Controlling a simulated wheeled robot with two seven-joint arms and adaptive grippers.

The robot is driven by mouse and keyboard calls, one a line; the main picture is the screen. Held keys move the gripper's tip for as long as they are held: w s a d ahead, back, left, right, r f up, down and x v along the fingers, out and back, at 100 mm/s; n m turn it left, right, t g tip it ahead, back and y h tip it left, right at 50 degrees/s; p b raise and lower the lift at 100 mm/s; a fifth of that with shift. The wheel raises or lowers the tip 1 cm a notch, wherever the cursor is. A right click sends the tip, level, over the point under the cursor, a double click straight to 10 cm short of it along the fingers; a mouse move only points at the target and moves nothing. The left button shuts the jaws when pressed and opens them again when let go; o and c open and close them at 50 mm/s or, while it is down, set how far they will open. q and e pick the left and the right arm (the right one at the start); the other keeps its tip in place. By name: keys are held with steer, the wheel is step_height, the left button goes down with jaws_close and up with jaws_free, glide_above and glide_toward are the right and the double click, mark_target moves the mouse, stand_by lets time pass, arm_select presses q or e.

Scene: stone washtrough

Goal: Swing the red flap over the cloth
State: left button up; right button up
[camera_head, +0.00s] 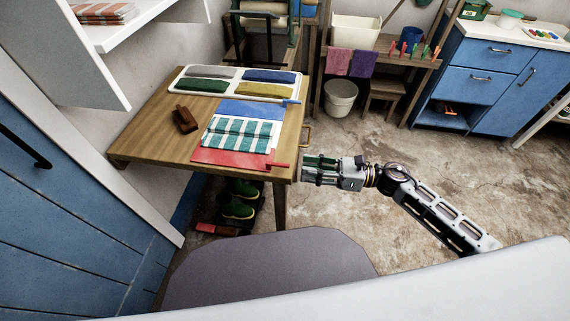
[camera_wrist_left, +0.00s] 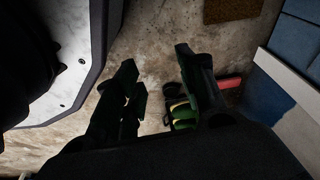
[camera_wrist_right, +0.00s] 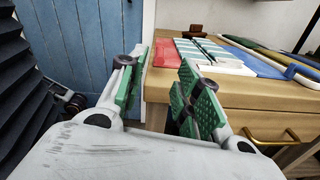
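A striped green-and-white cloth (camera_head: 238,133) lies flat across a folding board on the wooden table. The red flap (camera_head: 222,157) lies flat at the board's near side, partly under the cloth, with a red tab (camera_head: 279,165) sticking out to the right. The blue flap (camera_head: 250,109) lies on the far side, with a blue tab. In the right wrist view the red flap (camera_wrist_right: 166,53) shows beyond the fingers. My right gripper (camera_head: 308,168) is open and empty beside the table's right edge, close to the red tab. My left gripper (camera_wrist_left: 156,62) is open and empty, above the floor.
The wooden table (camera_head: 150,143) also holds a brown brush (camera_head: 184,119) and a white tray (camera_head: 233,99) of coloured cloths. A drawer handle (camera_wrist_right: 272,137) sticks out from the table's side. Green boots (camera_head: 238,205) stand below.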

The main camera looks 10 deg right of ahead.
mark_target(285, 164)
steer(key=shift+x, duration=3.75)
steer(key=shift+c, duration=0.2)
jaws_close()
